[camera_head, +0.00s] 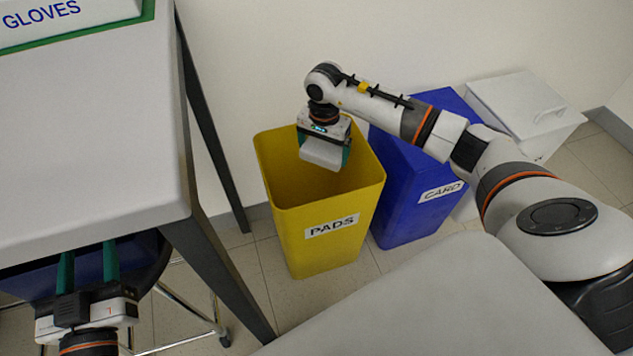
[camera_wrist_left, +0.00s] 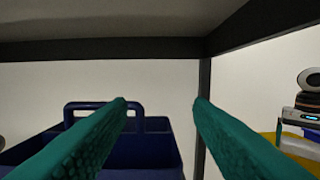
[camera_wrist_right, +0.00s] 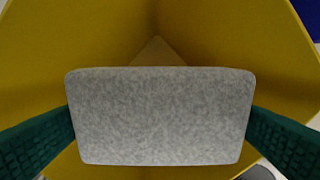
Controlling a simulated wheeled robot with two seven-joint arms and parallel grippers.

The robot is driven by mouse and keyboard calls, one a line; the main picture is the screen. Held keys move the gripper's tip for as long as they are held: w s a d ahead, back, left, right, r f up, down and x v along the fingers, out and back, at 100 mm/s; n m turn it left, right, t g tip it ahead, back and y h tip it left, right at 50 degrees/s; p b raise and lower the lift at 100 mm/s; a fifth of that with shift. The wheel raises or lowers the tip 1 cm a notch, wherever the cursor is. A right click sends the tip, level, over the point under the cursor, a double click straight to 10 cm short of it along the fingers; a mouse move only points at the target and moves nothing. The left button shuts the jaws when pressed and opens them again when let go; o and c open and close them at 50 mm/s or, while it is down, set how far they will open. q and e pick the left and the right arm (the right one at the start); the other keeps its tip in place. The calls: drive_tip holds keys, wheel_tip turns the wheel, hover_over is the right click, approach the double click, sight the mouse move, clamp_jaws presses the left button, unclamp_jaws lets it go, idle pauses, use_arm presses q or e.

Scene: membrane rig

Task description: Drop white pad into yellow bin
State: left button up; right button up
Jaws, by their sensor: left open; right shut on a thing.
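The white pad (camera_head: 322,153) is held in my right gripper (camera_head: 325,150), over the mouth of the yellow bin (camera_head: 320,240) labelled PADS. In the right wrist view the pad (camera_wrist_right: 160,115) sits between both green fingers, with the yellow bin's inner walls (camera_wrist_right: 100,35) around and below it. The right gripper points down. My left gripper (camera_head: 88,265) is open and empty, below the front edge of the table. In the left wrist view its two green fingers (camera_wrist_left: 160,110) are spread apart.
A blue bin (camera_head: 405,205) labelled CARD stands right of the yellow one, with a white lidded bin (camera_head: 520,100) beyond. The grey table (camera_head: 90,140) carries a GLOVES box (camera_head: 60,20). A dark blue caddy (camera_wrist_left: 150,150) with a handle is in front of my left gripper, under the tabletop.

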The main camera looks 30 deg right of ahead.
use_arm(q)
drive_tip(key=shift+s+d+r+t, duration=0.15)
drive_tip(key=shift+r+t, duration=0.65)
drive_tip(key=shift+r, duration=0.25)
use_arm(e)
drive_tip(key=shift+f, duration=0.4)
drive_tip(key=o, duration=0.6)
drive_tip(key=shift+r, duration=0.55)
wheel_tip(320, 180, up, 10)
drive_tip(key=shift+f+p, duration=0.2)
drive_tip(key=shift+p, duration=1)
use_arm(q)
wheel_tip(320, 180, down, 11)
drive_tip(key=s+a+g+y, duration=0.2)
drive_tip(key=g, duration=0.5)
drive_tip(key=shift+s+a+r+g, duration=0.15)
drive_tip(key=shift+s+r+g, duration=0.05)
drive_tip(key=shift+g, duration=0.2)
use_arm(e)
drive_tip(key=shift+r, duration=0.65)
